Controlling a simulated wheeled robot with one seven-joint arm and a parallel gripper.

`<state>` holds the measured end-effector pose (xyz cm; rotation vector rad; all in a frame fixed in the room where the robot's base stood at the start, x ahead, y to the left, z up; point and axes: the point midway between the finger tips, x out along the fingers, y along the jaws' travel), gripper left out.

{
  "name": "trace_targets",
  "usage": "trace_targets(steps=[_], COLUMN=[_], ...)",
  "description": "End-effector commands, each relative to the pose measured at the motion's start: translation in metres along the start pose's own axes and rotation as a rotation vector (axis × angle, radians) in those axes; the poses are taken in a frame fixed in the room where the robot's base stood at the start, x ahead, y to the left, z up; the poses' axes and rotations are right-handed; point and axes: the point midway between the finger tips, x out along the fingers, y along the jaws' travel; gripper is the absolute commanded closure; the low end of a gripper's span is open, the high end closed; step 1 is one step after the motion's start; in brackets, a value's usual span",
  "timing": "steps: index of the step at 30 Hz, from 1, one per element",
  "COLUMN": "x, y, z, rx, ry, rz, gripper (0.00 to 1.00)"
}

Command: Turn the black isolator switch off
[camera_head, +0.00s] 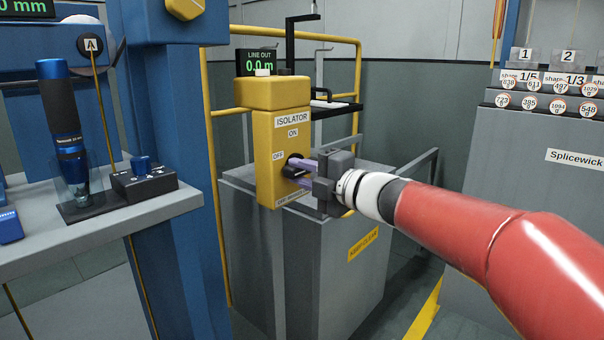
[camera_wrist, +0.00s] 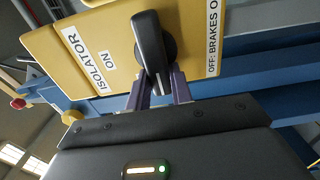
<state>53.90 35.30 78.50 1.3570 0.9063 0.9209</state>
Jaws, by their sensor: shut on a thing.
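The black isolator switch (camera_head: 291,170) sits on the front of the yellow isolator box (camera_head: 264,140). The ON label is above it and the OFF label is at its upper left. My gripper (camera_head: 301,172) is at the switch from the right, with its purple fingers one above the other. In the wrist view, the switch handle (camera_wrist: 150,45) stands between the fingertips (camera_wrist: 160,82), which are shut on its near end. The handle lies roughly sideways across the box face, not upright toward ON. The OFF label is not visible in the wrist view.
A LINE OUT display (camera_head: 258,62) is above. A blue post (camera_head: 180,150) and a grey shelf (camera_head: 120,212) stand left. A grey Splicewick cabinet (camera_head: 520,180) stands right.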

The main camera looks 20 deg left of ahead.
Motion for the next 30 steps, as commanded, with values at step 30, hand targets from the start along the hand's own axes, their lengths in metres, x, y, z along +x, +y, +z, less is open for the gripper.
trace_targets(steps=[30], x=[-0.072], y=[-0.001], z=[0.000], rx=[0.000], ry=[0.000], rz=[-0.002], gripper=[0.56])
